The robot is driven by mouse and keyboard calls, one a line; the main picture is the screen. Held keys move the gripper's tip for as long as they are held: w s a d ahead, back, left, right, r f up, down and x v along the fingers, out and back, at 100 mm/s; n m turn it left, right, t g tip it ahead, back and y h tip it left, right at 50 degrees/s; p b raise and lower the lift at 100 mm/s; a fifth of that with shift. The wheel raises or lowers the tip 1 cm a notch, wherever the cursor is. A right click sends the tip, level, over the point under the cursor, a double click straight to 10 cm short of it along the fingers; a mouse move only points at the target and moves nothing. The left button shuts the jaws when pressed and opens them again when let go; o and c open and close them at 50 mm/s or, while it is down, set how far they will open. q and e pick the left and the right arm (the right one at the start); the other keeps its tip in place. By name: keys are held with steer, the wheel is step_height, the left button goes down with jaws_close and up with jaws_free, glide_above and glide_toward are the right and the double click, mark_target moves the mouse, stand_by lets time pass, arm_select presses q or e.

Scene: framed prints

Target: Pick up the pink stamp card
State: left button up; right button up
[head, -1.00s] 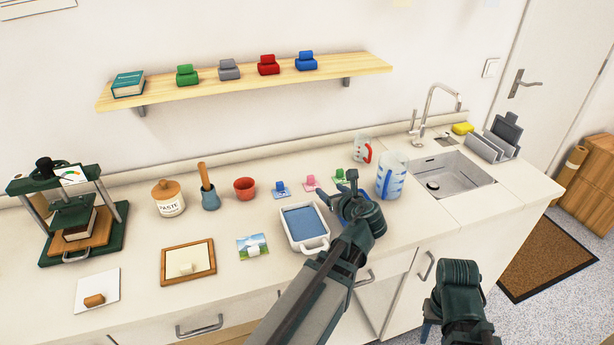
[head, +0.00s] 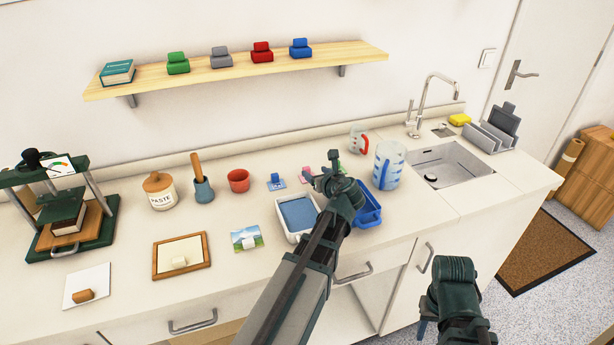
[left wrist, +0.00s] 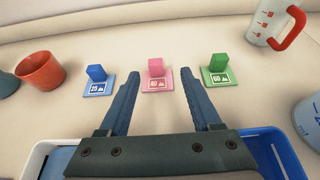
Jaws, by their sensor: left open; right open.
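The pink stamp card (head: 304,174) lies flat on the counter at the back, partly hidden by my gripper in the head view. In the left wrist view the pink card (left wrist: 158,84) has an upright pink block and a printed picture label. My left gripper (left wrist: 160,76) is open and empty. Its two fingers point at the pink card, one to each side of it in the picture, and I cannot tell their height above it. My left gripper (head: 321,168) covers this spot in the head view. My right gripper (head: 455,290) is low at the right, away from the counter, its fingers not clearly seen.
A blue stamp card (left wrist: 97,82) and a green one (left wrist: 219,72) flank the pink card. A white tray (head: 284,230) and a blue tray (head: 371,217) are below my left arm. A red-handled cup (head: 358,140), measuring jug (head: 388,167) and red pot (head: 238,181) stand nearby.

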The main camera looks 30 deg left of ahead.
mark_target(307, 169)
arm_select(q)
steer(key=b+x, duration=0.1)
steer(key=x, duration=0.1)
steer(key=b+x, duration=0.1)
steer(key=x, duration=0.2)
steer(key=shift+s+a+f, duration=0.1)
steer(key=shift+s+a, duration=0.1)
steer(key=shift+a, duration=0.1)
steer(key=shift+s, duration=0.1)
jaws_close()
